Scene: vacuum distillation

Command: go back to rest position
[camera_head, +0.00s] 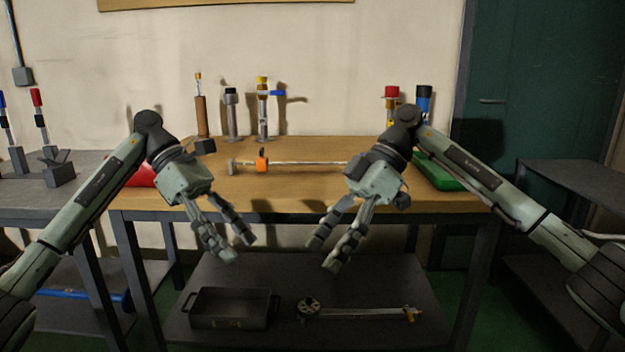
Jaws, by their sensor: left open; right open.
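My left gripper (231,241) is open and empty. It hangs in front of the wooden table's front edge, with its fingers pointing down and to the right. My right gripper (328,251) is open and empty at a similar height. Its fingers point down and to the left. The two grippers are apart, with a gap between them. Neither gripper touches any object that I can see.
The wooden table (290,194) carries a horizontal rod (305,164) with an orange clamp (262,161), several upright pieces at the back, a red item (142,174) and a green item (440,174). A dark tray (230,316) sits on the lower shelf.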

